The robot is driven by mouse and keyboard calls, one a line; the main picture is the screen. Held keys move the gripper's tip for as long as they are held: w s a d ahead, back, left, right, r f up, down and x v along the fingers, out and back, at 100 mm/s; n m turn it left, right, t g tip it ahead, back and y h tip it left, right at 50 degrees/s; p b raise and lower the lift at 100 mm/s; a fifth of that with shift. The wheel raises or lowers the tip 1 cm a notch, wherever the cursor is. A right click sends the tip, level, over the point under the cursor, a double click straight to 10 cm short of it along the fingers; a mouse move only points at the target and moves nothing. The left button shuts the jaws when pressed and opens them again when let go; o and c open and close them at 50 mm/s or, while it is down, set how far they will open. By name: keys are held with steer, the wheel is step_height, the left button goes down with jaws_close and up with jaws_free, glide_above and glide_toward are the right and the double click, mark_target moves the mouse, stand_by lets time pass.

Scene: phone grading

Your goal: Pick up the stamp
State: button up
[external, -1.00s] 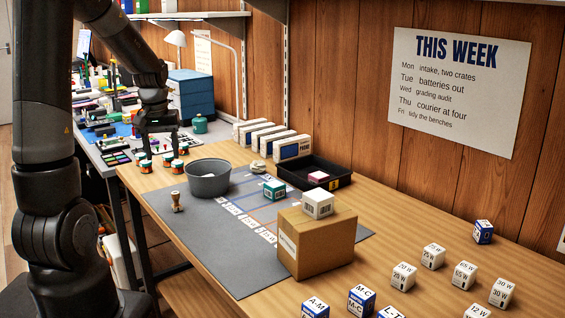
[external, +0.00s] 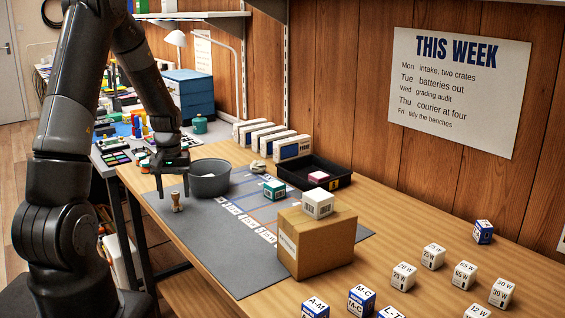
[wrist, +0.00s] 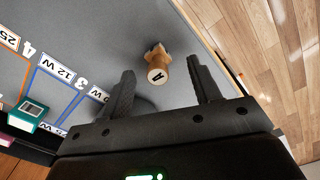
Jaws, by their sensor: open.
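The stamp (external: 176,202) is a small wooden piece with a knobbed handle. It stands on the grey mat (external: 215,260) near the mat's left edge. In the wrist view the stamp (wrist: 157,66) shows a round pale top with a dark letter A, ahead of and between the two fingers. My gripper (external: 174,192) points down over the stamp with its fingers apart. In the wrist view my gripper (wrist: 162,82) is open with nothing between its fingertips. Whether a finger touches the stamp cannot be told; a gap shows on both sides.
A grey bowl (external: 209,185) stands close to the right of my gripper. A teal box (external: 274,190) and a cardboard box (external: 316,245) with a white cube (external: 318,204) on top stand farther right. A black tray (external: 336,180) lies behind. The mat's front part is clear.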

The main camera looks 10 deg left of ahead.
mark_target(175, 192)
step_height(175, 192, down, 4)
steer(key=shift+w+d, duration=0.1)
steer(key=shift+w, duration=0.05)
steer(key=shift+c, duration=0.4)
steer(key=c, duration=1)
steer(key=shift+o, duration=0.2)
steer(key=shift+r, duration=0.15)
